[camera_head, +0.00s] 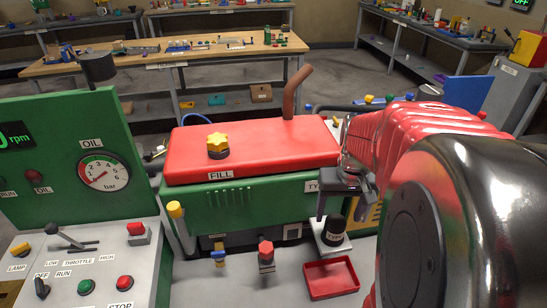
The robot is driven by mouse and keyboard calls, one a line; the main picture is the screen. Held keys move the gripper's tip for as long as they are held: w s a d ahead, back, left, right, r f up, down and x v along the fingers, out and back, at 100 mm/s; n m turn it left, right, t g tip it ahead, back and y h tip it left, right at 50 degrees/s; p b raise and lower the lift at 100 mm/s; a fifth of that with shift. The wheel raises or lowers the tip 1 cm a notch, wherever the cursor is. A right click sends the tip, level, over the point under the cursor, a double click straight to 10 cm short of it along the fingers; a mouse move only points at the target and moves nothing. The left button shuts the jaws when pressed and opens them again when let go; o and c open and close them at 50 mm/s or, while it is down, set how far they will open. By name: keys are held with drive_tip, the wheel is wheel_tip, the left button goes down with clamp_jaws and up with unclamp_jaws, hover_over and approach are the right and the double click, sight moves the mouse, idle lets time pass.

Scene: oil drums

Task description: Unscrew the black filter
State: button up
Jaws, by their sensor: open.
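A short black cylinder (335,230) with a pale label on its side stands upright on a small white block (331,248), in front of the green engine (245,204); it looks like a black filter. My gripper (340,212) is open, with its dark jaws pointing down just above and behind this cylinder's top. I cannot tell whether the jaws are clear of it or level with its top. My red arm reaches in from the right and hides the engine's right end. Anything mounted on the engine behind the jaws is hidden.
A red tray (331,278) lies in front of the block. The engine's red cover (252,150) has a yellow fill cap (218,145) and a brown pipe. A red-topped part (266,254) stands left of the tray. A control panel (84,270) fills the left.

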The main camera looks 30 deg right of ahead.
sight(338, 220)
drive_tip(key=shift+w+d+f, duration=0.1)
drive_tip(key=shift+w+f, duration=0.05)
drive_tip(key=shift+f, duration=1.1)
drive_tip(key=shift+w+d+f, duration=0.1)
drive_tip(key=shift+f, duration=1.1)
drive_tip(key=c, duration=1.3)
drive_tip(key=shift+c, duration=0.2)
drive_tip(key=n, duration=0.6)
drive_tip(key=shift+y, duration=0.3)
drive_tip(key=shift+n, duration=0.3)
drive_tip(key=shift+r+n+y, duration=0.1)
drive_tip(key=shift+n+y, duration=0.3)
drive_tip(key=shift+n, duration=2.7)
